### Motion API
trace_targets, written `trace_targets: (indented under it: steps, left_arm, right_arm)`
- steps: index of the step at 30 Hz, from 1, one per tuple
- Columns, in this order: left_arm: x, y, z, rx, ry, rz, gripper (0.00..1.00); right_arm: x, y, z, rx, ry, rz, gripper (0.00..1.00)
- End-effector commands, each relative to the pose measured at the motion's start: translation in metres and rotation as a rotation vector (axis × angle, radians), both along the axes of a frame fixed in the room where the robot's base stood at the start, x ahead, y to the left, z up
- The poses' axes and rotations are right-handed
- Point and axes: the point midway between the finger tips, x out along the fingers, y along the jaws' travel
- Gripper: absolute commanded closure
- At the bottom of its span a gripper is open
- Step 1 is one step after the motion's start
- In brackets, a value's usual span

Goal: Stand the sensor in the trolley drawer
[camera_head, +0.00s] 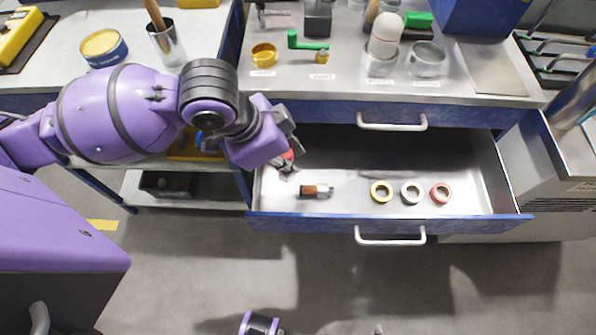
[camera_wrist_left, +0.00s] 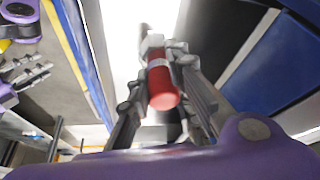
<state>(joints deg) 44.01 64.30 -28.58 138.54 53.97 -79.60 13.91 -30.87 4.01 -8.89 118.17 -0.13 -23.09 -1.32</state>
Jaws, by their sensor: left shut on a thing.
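The sensor is a red cylinder (camera_wrist_left: 163,85) with a grey metal end, seen in the left wrist view. My left gripper (camera_wrist_left: 158,58) is shut on it, a finger on each side. In the head view the gripper (camera_head: 287,150) is over the left part of the open drawer (camera_head: 375,222), and only a bit of red shows. Whether the sensor touches the drawer floor I cannot tell. My right gripper (camera_wrist_left: 25,75) seems to show at the left edge of the wrist view; its jaws are unclear.
A brown and silver cylinder (camera_head: 316,190) lies in the drawer close to my left gripper. The drawer's back is bare. The worktop (camera_head: 340,75) overhangs behind.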

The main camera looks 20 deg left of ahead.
Motion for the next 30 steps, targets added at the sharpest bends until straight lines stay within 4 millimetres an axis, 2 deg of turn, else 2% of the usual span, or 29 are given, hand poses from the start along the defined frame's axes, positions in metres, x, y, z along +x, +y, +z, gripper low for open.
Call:
trace_targets:
  steps: [3,10,16,28,29,30]
  left_arm:
    - [-0.001,0.0,-0.024,-0.001,0.006,0.003,1.0]
    - [-0.001,0.0,-0.048,-0.001,0.003,0.002,1.0]
    - [-0.001,0.001,-0.081,0.001,0.004,0.002,1.0]
    - [0.0,0.0,-0.087,0.0,0.001,0.002,1.0]
    - [0.0,0.0,-0.087,0.0,0.001,0.002,0.79]
    - [0.0,0.0,-0.087,0.0,0.001,0.002,0.74]
  right_arm:
    - [-0.001,0.001,-0.006,0.001,0.004,0.0,0.6]
    - [0.008,0.004,-0.008,0.005,-0.011,0.006,0.6]
    - [0.006,0.004,-0.014,0.006,-0.005,0.006,0.6]
    - [0.007,0.005,-0.012,0.007,-0.006,0.007,0.6]
    - [0.006,0.005,-0.012,0.007,-0.006,0.007,0.6]
    - [0.006,0.005,-0.012,0.007,-0.006,0.007,0.6]
